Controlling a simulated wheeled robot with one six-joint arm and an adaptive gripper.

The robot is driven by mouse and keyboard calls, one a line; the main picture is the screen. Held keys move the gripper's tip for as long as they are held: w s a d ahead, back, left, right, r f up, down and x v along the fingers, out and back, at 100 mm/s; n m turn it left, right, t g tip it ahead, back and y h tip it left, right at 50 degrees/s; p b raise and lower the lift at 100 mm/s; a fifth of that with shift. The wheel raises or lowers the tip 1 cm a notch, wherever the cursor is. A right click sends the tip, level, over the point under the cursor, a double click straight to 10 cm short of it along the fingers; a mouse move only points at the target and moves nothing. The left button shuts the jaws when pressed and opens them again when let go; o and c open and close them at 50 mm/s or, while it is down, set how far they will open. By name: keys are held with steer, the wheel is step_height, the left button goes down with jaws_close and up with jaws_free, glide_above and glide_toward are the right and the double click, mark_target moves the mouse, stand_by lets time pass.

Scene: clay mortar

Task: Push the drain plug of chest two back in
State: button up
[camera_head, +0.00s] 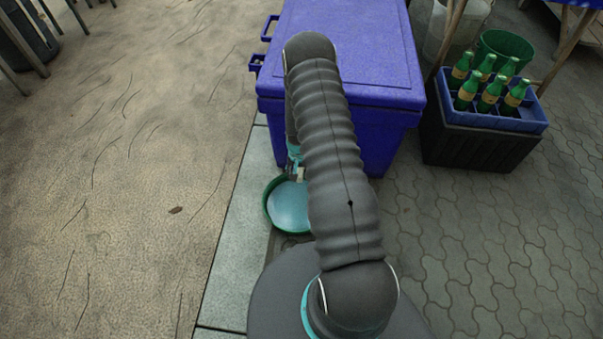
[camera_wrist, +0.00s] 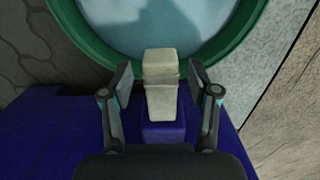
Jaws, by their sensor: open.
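A blue chest (camera_head: 385,65) with a closed lid stands ahead of me; I see no number on it. In the wrist view its blue side (camera_wrist: 45,125) shows along the bottom. A pale, off-white drain plug (camera_wrist: 161,68) sticks out from a blue boss (camera_wrist: 163,133) on the chest. My gripper (camera_wrist: 160,84) is open, with one finger on each side of the plug and a gap visible on both sides. In the head view my arm hides the plug and most of my gripper (camera_head: 297,165).
A round green basin (camera_head: 267,207) holding pale blue liquid sits on the ground below the plug. To the right, a blue crate (camera_head: 531,124) of green bottles (camera_head: 467,91) rests on a black box (camera_head: 465,148), with a green bucket (camera_head: 506,45) behind. Open ground lies left.

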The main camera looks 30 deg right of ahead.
steer(key=shift+f, duration=0.4)
